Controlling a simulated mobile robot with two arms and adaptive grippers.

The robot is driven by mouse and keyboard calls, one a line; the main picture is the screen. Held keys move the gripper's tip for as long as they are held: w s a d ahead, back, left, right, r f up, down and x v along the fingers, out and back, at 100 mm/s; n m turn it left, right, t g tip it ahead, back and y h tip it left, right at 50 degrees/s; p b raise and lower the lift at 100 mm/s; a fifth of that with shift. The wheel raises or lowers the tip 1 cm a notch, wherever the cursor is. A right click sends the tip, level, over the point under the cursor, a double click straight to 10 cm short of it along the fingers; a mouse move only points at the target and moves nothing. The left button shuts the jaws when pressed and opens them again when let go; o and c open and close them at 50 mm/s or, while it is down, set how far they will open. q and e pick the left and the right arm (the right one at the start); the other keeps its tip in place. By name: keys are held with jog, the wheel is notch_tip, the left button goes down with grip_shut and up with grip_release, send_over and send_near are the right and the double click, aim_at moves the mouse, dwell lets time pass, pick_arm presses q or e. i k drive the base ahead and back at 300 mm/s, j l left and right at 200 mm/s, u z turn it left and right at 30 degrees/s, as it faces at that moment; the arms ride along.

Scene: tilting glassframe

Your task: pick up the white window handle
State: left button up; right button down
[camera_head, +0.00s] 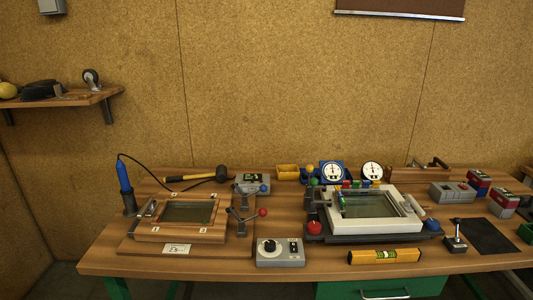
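A white glass frame (372,225) lies tilted on a dark base on the workbench, right of the middle. A small white elongated piece (415,206) sits at the right side of this frame. It looks like the white window handle, but it is too small to be sure. Neither of my grippers is in view, and nothing is seen touching the frame or the white piece.
The wooden workbench (215,268) also holds a wooden frame (180,233), a grey control box (280,252), a yellow spirit level (384,257), a red knob (314,228), a blue knob (432,225), gauges (332,172) and a hammer (195,177). Bare wood lies along the front edge.

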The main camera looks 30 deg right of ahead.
aim_at(405, 204)
jog(key=z, duration=2.05)
